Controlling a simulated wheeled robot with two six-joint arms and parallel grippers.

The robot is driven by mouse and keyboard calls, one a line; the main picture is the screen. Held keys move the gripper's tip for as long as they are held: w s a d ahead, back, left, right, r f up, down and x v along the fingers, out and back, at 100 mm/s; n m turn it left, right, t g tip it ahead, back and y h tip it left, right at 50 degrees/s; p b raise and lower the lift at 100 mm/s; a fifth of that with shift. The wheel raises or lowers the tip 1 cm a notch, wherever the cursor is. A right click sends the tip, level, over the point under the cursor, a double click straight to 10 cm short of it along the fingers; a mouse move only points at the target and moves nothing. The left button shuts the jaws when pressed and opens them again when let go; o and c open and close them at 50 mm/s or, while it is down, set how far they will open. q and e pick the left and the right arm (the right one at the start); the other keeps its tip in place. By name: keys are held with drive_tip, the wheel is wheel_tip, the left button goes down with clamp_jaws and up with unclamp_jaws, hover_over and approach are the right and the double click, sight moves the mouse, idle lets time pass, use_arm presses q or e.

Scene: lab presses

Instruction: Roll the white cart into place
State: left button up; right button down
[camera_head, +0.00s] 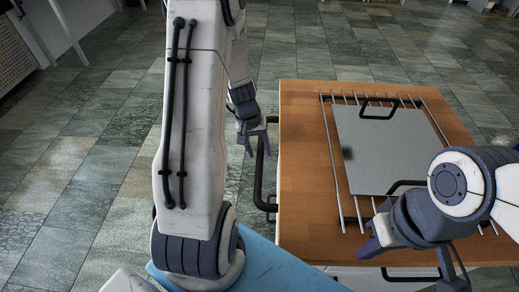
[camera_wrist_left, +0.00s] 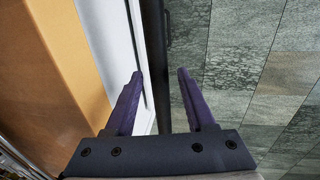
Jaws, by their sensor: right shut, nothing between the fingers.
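The white cart has a brown wooden top (camera_head: 300,200) and stands at the right in the head view. Its white side (camera_wrist_left: 115,45) shows in the left wrist view. My left gripper (camera_head: 257,150) is at this handle, pointing down. In the left wrist view its two purple fingers (camera_wrist_left: 160,75) are apart, with the black handle bar (camera_wrist_left: 154,35) between them, not clamped. My right gripper (camera_head: 369,249) is shut and empty over the near part of the cart top.
A grey plate (camera_head: 385,150) with black handles lies on a rack of metal rods (camera_head: 332,150) on the cart top. Grey tiled floor (camera_head: 85,170) is free to the left and behind the cart. White legs of furniture stand at the far left.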

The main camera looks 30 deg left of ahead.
use_arm(q)
drive_tip(key=shift+r, duration=0.1)
drive_tip(key=shift+r, duration=0.4)
wheel_tip(320, 180, up, 9)
drive_tip(key=a+p, duration=0.1)
drive_tip(key=p, duration=0.1)
drive_tip(key=shift+s+a+r, duration=0.15)
drive_tip(key=shift+s+a, duration=0.2)
drive_tip(key=shift+s, duration=0.1)
